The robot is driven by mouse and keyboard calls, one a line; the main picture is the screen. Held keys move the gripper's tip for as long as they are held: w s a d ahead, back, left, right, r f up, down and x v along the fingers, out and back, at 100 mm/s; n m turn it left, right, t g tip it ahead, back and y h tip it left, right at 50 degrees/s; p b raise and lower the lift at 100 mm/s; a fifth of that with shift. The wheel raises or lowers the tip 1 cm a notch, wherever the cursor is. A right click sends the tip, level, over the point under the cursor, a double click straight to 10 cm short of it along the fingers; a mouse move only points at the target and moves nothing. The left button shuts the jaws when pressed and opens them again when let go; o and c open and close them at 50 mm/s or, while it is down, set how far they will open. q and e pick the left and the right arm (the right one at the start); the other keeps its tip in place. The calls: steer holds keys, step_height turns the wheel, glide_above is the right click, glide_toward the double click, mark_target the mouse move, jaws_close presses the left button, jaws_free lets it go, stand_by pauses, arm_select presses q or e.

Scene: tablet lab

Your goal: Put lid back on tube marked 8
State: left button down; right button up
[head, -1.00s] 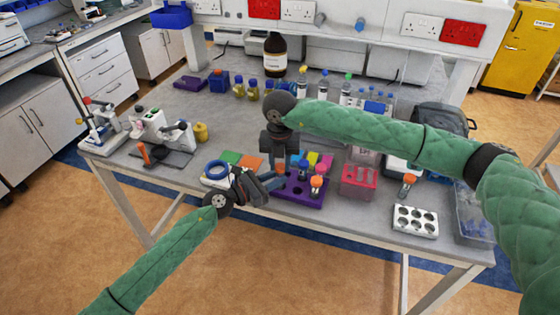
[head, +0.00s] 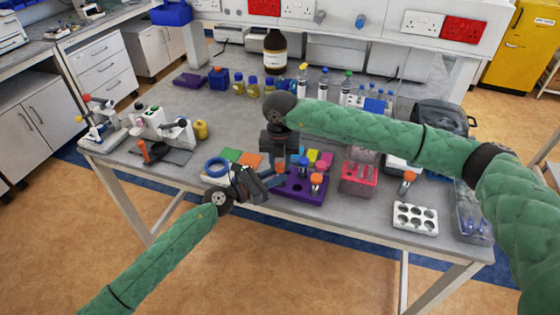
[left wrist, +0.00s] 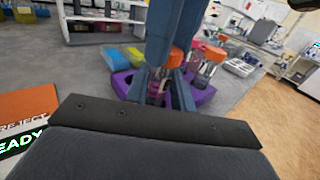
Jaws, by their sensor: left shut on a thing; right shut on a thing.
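The purple rack (head: 312,196) stands near the table's front edge, also seen in the left wrist view (left wrist: 204,97). A clear tube (left wrist: 157,90) in it is between the fingers of my left gripper (left wrist: 161,92), which is shut on it. In the head view my left gripper (head: 279,181) reaches in low from the left. My right gripper (head: 279,163) points down from above, shut on an orange lid (left wrist: 175,57) just above the tube. Whether lid and tube touch is unclear. No number is readable.
The rack also holds an orange-capped tube (head: 316,178) and a blue-capped tube (head: 303,162), close beside my grippers. A pink rack (head: 358,187), a white holed block (head: 415,227) and another orange-capped tube (head: 407,182) stand to the right. Bottles stand behind.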

steer(key=shift+f, duration=0.15)
steer(key=m, duration=0.5)
steer(key=shift+a, duration=0.15)
steer(key=m, duration=0.5)
steer(key=shift+m, duration=0.3)
steer(key=m, duration=0.6)
steer(key=shift+w+a, duration=0.1)
steer(key=shift+w, duration=0.05)
steer(key=m, duration=0.4)
steer(key=shift+w, duration=0.1)
steer(key=o, duration=0.9)
